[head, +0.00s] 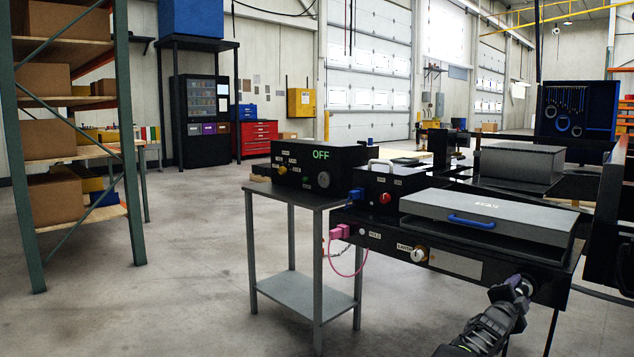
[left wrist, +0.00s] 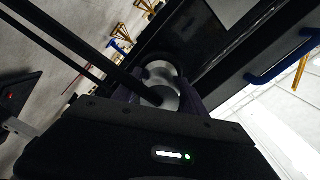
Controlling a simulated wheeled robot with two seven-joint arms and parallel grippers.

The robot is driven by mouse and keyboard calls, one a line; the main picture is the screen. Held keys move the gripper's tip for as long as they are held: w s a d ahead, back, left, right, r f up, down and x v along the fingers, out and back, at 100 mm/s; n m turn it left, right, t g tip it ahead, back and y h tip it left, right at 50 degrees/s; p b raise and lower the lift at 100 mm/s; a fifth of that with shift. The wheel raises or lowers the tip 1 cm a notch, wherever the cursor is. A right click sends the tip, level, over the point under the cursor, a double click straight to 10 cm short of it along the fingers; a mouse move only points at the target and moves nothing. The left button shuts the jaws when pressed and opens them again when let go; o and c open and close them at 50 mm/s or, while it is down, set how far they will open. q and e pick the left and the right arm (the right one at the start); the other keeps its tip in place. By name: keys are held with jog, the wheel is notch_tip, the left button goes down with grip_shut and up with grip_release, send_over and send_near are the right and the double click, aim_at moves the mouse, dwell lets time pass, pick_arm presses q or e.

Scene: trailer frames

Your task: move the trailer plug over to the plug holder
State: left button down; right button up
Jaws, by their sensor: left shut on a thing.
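My left gripper (head: 522,287) is at the right end of the black trailer frame's front face (head: 470,268). It is shut on a round silver piece (left wrist: 162,82), which shows between the dark fingers in the left wrist view. In the head view the gripper mostly hides this piece. I cannot tell whether it is the trailer plug or whether it is seated in the frame. A pink plug (head: 341,231) with a hanging pink cable sits at the frame's left front corner. A blue plug (head: 356,194) is on the black box above. I cannot make out which part is the plug holder. My right gripper is not in view.
A grey lidded box (head: 480,208) with a blue handle (head: 471,220) lies on the frame. A grey metal table (head: 290,191) carries a black box reading OFF (head: 318,164). A shelf rack (head: 122,130) stands at left. The floor between is clear.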

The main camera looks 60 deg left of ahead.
pick_arm(q)
jog(key=shift+w+a+p, duration=0.1)
jog(key=shift+w+p, duration=0.15)
jog(key=shift+p, duration=0.1)
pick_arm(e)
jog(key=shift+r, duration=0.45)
pick_arm(q)
jog(key=c, duration=0.6)
grip_release()
jog(key=shift+o, duration=0.2)
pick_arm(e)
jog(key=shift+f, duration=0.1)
pick_arm(q)
jog(key=shift+s, duration=0.35)
jog(key=v, duration=0.7)
jog(key=shift+p, duration=0.3)
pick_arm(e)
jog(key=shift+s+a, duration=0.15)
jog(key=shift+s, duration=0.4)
pick_arm(q)
jog(key=shift+s, duration=0.1)
